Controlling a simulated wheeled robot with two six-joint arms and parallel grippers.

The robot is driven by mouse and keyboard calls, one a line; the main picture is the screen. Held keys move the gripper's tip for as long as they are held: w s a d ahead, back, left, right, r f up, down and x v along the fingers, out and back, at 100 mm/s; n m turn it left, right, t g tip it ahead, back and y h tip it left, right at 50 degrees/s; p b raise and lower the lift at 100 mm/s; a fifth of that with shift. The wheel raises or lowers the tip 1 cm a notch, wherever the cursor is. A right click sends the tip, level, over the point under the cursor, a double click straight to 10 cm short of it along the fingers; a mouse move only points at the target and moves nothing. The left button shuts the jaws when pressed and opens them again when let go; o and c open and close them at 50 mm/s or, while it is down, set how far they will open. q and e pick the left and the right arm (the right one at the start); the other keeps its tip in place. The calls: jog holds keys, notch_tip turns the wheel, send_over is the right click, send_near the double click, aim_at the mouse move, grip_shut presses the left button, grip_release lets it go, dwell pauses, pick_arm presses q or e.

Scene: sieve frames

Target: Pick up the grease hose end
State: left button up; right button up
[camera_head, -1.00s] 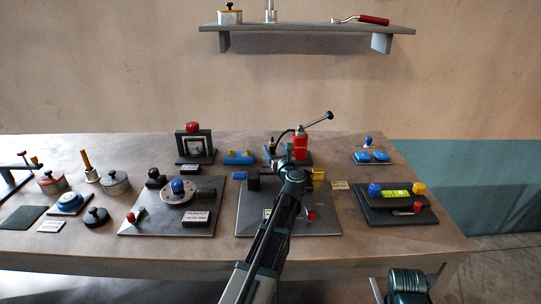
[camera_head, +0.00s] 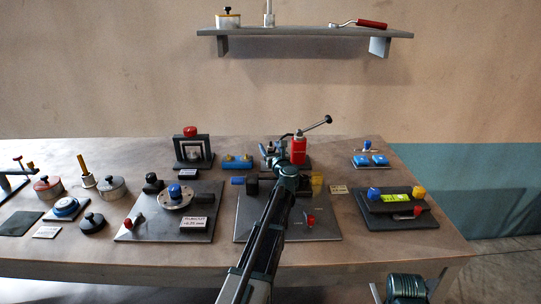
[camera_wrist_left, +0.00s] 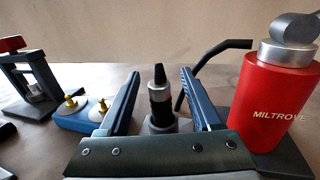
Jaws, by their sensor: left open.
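In the head view my left gripper (camera_head: 278,152) reaches to the back of the bench and covers the hose end. The red grease pump (camera_head: 299,150) stands just right of it, and also in the wrist view (camera_wrist_left: 276,100).
A black bent hose (camera_wrist_left: 208,62) rises close to the right finger. A blue block with brass knobs (camera_wrist_left: 82,112) stands left of the gripper. A black frame with a red knob (camera_head: 191,145) is farther left. A wall shelf (camera_head: 300,32) hangs above the bench.

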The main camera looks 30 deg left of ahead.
pick_arm(q)
jog(key=shift+x, duration=1.15)
jog(key=shift+s+d, duration=0.1)
grip_shut()
jog(key=shift+r+p, duration=0.9)
jog(key=r+p+v, duration=0.3)
jog(key=v, duration=1.3)
jog(key=shift+r, duration=0.15)
jog(key=shift+r, duration=0.1)
